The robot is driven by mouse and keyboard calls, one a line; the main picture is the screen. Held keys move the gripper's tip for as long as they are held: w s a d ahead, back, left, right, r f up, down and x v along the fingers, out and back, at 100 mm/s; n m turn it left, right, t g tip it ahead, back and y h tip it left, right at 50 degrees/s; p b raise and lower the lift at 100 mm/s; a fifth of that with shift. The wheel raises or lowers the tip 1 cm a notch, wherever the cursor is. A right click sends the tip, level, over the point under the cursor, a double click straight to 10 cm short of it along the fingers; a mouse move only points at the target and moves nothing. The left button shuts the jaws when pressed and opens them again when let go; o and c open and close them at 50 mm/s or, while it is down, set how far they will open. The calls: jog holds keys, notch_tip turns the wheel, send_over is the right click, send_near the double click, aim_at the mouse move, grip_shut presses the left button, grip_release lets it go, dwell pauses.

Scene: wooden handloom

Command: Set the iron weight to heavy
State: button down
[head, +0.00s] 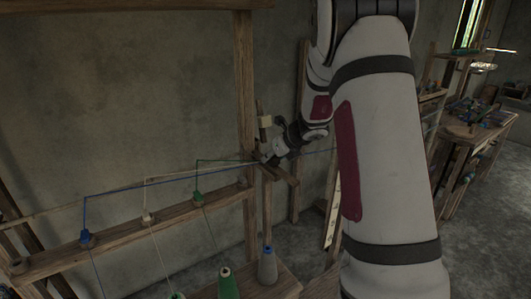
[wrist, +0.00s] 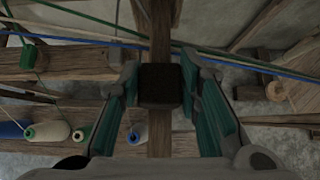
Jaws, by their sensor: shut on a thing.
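The iron weight (wrist: 160,86) shows in the wrist view as a dark, square block on a narrow upright wooden bar (wrist: 159,38). My gripper (wrist: 162,94) has its two green-padded fingers on either side of the block and is shut on it. In the head view my gripper (head: 267,156) is at the wooden loom frame, beside a post. The weight cannot be made out there, as my gripper and the frame cover it. No markings for light or heavy are readable.
Blue, green and pale threads (head: 150,183) run across the loom close to my gripper. Several thread spools (head: 228,284) stand on the lower beam in front. A wooden post (head: 246,100) rises just left of my gripper. A cluttered table (head: 480,128) stands at the right.

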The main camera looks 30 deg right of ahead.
jog(key=shift+s+f, duration=0.1)
jog(key=shift+s, duration=1.05)
jog(key=shift+d, duration=0.1)
jog(key=c, duration=1.2)
grip_release()
jog(key=shift+s, duration=0.1)
jog(key=shift+o, duration=0.2)
jog(key=shift+s+r, duration=0.1)
jog(key=shift+r, duration=0.2)
jog(key=v, duration=1.1)
jog(key=shift+s, duration=0.2)
jog(key=shift+r, duration=0.1)
